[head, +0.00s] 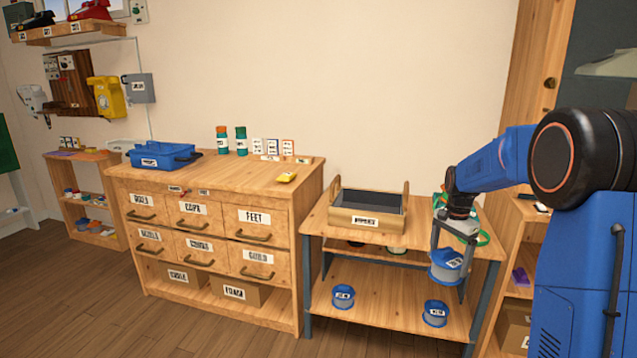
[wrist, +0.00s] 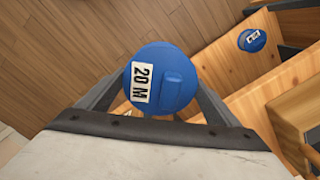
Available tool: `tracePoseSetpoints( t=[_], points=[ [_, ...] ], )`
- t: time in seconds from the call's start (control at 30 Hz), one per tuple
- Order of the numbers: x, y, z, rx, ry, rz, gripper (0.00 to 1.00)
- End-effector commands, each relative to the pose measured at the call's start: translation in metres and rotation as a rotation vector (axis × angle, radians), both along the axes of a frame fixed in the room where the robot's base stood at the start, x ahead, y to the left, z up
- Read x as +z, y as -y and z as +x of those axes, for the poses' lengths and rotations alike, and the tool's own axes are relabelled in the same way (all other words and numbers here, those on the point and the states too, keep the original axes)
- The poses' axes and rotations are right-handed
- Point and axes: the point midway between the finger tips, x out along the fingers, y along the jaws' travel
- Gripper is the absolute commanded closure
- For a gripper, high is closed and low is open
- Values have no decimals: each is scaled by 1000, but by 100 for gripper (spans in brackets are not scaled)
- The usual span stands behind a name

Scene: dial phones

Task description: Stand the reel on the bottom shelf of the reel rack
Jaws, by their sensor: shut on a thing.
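My gripper (head: 450,258) is shut on a blue reel (head: 446,270), with one finger on each side of it. In the wrist view the reel (wrist: 176,88) shows its round blue face, a raised tab and a white "20 M" label. In the head view the reel hangs in front of the right part of a two-level wooden stand with dark legs, above its bottom shelf (head: 390,305). I see no rack label, so I cannot tell for sure that this stand is the reel rack. The reel looks clear of the shelf surface.
Two blue reels stand on the bottom shelf, one left (head: 343,296) and one right (head: 435,313), with bare wood between them. A dark-lined wooden tray (head: 345,222) sits on the top. A drawer cabinet (head: 215,190) is at left, a wooden shelf unit (head: 517,245) at right.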

Motion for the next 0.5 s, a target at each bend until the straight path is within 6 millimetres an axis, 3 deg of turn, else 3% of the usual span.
tracePoseSetpoints(
  t=[0.03, 0.2, 0.5],
  points=[
    [-20, -7, 8, 63, -5, 1, 59],
    [-85, -29, 29, 301, -6, 1, 59],
    [-198, -73, 51, 717, -4, 3, 59]
  ],
)
